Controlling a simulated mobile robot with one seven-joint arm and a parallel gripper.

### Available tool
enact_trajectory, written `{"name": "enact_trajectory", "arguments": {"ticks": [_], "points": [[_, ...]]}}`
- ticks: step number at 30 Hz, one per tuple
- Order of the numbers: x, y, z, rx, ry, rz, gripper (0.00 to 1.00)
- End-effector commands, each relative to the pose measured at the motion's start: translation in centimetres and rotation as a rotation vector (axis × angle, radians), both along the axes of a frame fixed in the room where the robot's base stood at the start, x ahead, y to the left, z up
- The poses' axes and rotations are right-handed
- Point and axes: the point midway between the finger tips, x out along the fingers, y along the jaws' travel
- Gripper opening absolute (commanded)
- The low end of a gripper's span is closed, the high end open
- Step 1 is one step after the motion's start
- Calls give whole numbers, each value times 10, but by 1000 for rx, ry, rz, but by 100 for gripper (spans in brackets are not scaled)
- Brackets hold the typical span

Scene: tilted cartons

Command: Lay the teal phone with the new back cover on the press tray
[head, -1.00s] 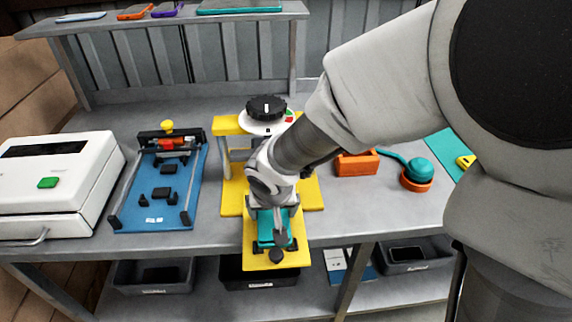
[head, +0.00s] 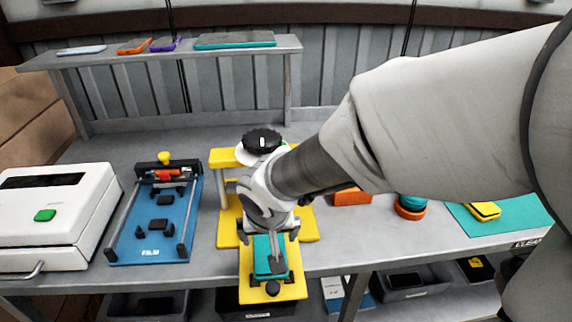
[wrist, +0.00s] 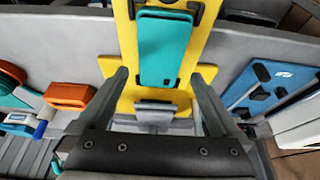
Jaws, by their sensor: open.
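The teal phone (head: 262,258) lies flat, teal face up, on the yellow press tray (head: 250,292), which sticks out in front of the yellow press (head: 228,228). In the wrist view the teal phone (wrist: 163,50) sits between dark holders on the yellow tray (wrist: 128,65). My gripper (head: 268,240) is over the tray's rear part, partly hiding the press and phone. In the wrist view my gripper (wrist: 164,72) is open, its fingers apart on either side of the tray with nothing between them held. I cannot tell its exact height above the phone.
A blue film jig (head: 150,240) and a white machine (head: 60,215) stand left. Right are an orange block (head: 350,196), an orange-and-teal round item (head: 410,206) and a teal mat (head: 520,215). A shelf (head: 120,60) with phones is behind. Bins sit below.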

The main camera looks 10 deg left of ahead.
Motion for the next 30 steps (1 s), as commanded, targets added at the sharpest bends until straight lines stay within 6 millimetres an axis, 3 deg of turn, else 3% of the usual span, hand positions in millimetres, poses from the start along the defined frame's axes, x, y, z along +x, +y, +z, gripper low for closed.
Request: {"name": "enact_trajectory", "arguments": {"ticks": [1, 6, 15, 30], "points": [[-4, -1, 17, 4, -5, 0, 100], [-19, -4, 52, 2, -5, 0, 100], [-39, -9, 99, 2, -3, 0, 100], [-44, -11, 110, 0, 0, 1, 100]]}}
